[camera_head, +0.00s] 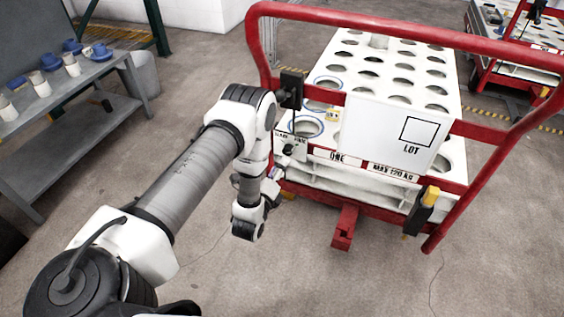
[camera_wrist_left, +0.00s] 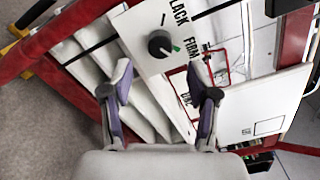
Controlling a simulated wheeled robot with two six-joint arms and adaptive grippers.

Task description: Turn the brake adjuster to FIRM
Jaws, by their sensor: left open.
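The brake adjuster is a round black knob (camera_wrist_left: 160,44) on a white plate (camera_wrist_left: 140,22) lettered SLACK and FIRM. The plate (camera_head: 289,147) also shows in the head view, at the left front of the red cart. A small green mark shows at the knob's edge on the FIRM side, and a dark tick sits on the plate above the knob. The knob's exact setting is too small to tell. My left gripper (camera_wrist_left: 160,82) is open and empty, its fingers apart below the knob in the wrist view and not touching it. My right gripper is out of view.
The cart's red handle frame (camera_head: 400,24) rises around the plate. A white LOT panel (camera_head: 395,130) and a white holed rack (camera_head: 360,50) are close by. A grey bench (camera_head: 70,85) with cups stands at left. Floor in front is clear.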

